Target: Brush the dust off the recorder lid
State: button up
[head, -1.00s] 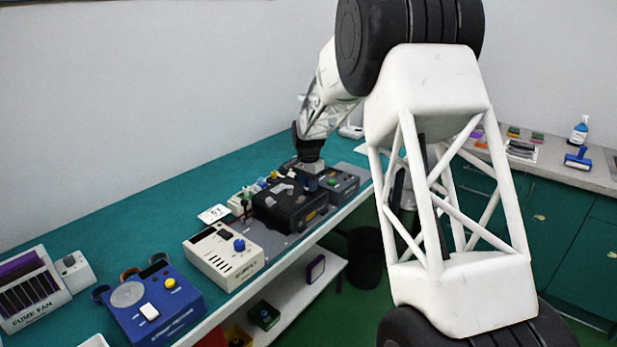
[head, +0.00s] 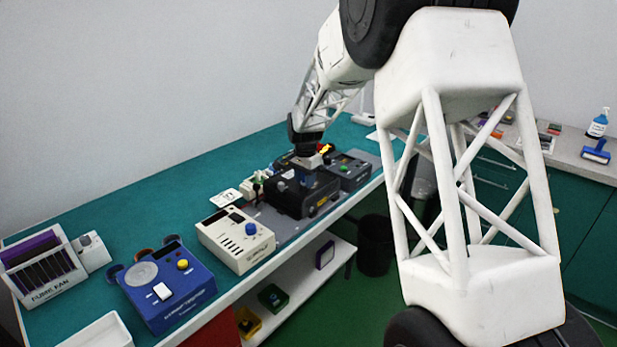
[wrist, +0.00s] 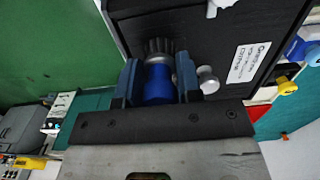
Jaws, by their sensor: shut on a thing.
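The recorder (head: 300,197) is a black box on the bench, and my gripper (head: 308,163) is over its far part. In the wrist view its dark lid (wrist: 215,50) fills the upper middle, with a white printed label (wrist: 249,62). My gripper (wrist: 158,85) is shut on a brush (wrist: 158,86) with a blue handle, a pale collar and dark bristles. The bristles point toward the lid near its left edge. I cannot tell whether they touch it. Dust is not clearly visible.
A cream box with a blue knob (head: 236,236) and a blue device (head: 168,286) stand nearer along the bench. A grey box (head: 350,172) is beyond the recorder. A pale knob (wrist: 208,80) is close right of the brush. Green floor lies off the bench edge.

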jog(key=shift+w+d, duration=2.65)
jog(key=shift+w+d+r, duration=0.15)
jog(key=shift+w, duration=0.05)
notch_tip(320, 180, up, 8)
jog(key=shift+s, duration=0.1)
jog(key=shift+f, duration=0.2)
jog(key=shift+f, duration=3.85)
jog(key=shift+s+a+f, duration=0.1)
jog(key=shift+s+a, duration=2.65)
jog(key=shift+a, duration=0.1)
jog(key=shift+w+d, duration=2.85)
jog(key=shift+d, duration=0.05)
notch_tip(320, 180, up, 8)
